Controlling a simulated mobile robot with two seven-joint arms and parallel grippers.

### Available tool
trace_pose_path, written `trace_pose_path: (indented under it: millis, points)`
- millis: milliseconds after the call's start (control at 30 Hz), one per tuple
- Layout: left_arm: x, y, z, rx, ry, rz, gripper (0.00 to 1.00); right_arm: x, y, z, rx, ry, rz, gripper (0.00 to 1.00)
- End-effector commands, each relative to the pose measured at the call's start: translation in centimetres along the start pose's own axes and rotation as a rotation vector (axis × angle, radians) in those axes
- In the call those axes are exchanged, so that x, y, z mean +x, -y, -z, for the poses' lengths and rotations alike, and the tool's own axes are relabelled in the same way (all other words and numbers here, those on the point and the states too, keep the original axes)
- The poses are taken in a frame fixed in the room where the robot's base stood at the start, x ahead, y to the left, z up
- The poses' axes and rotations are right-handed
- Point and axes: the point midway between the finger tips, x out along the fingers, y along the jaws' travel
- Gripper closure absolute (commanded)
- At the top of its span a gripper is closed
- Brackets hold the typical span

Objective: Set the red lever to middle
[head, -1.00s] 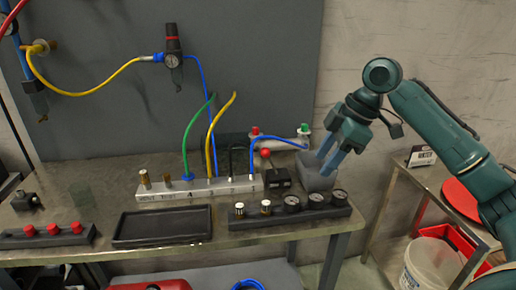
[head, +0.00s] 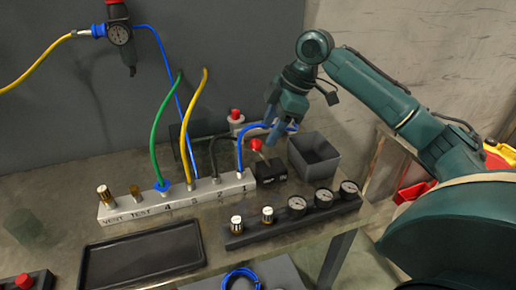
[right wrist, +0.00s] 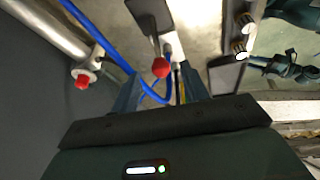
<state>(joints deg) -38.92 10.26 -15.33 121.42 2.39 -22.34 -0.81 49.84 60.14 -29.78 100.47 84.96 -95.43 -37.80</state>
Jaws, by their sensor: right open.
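The red lever has a red ball knob (head: 255,144) on a short stalk. It rises from a black block (head: 266,178) at the right end of the grey manifold, and the stalk leans to the left in the head view. My right gripper (head: 281,136) is just behind and above the knob, fingers pointing down. In the right wrist view the red knob (right wrist: 160,67) lies between the two blue fingers (right wrist: 160,92), which are apart. I cannot tell whether either finger touches it. A teal arm part, perhaps of my left arm, shows at upper right there; its jaws are unclear.
A blue hose (head: 241,155) arches close beside the lever and gripper. A grey open bin (head: 326,160) stands right of the lever. A gauge strip (head: 282,224) lies in front, a black tray (head: 100,275) at front left. A red-capped fitting (head: 236,117) is behind.

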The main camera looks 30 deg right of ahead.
Motion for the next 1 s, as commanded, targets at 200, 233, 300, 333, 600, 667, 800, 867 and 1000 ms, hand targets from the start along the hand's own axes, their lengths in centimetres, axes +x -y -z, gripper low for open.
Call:
trace_pose_path:
  millis: [200, 233, 300, 333, 600, 667, 800, 867, 1000]
  points:
    - [0.1, 0.0, 0.2, -0.005, -0.008, -0.001, 0.64, 4.4, 0.1, 0.0, 0.0, -0.001, 0.003, 0.55]
    - [0.1, 0.0, 0.3, -0.005, -0.01, -0.001, 0.64, 4.8, 0.1, 0.0, 0.0, 0.0, 0.002, 0.55]
    - [0.1, 0.0, 0.5, -0.005, -0.015, -0.001, 0.64, 5.7, 0.0, 0.0, 0.001, 0.0, 0.002, 0.55]
    - [0.1, 0.0, 0.6, -0.005, -0.017, -0.001, 0.64, 6.0, 0.0, 0.0, 0.001, 0.0, 0.002, 0.55]
    - [0.1, 0.1, 0.8, -0.002, -0.02, 0.0, 0.64, 7.1, 0.0, 0.0, 0.0, 0.0, -0.001, 0.55]
    - [0.1, 0.1, 0.8, 0.0, -0.02, 0.0, 0.64, 7.0, 0.0, 0.0, 0.0, 0.0, -0.001, 0.55]
    - [0.1, 0.2, 0.7, 0.004, -0.018, 0.0, 0.64, 7.0, 0.0, 0.0, 0.0, 0.0, -0.001, 0.58]
    - [0.1, 0.2, 0.7, 0.006, -0.017, 0.0, 0.64, 7.0, 0.0, 0.0, 0.0, 0.0, -0.001, 0.63]
    - [0.1, 0.3, 0.6, 0.008, -0.015, 0.001, 0.64, 7.0, 0.0, 0.0, 0.001, 0.0, -0.001, 0.74]
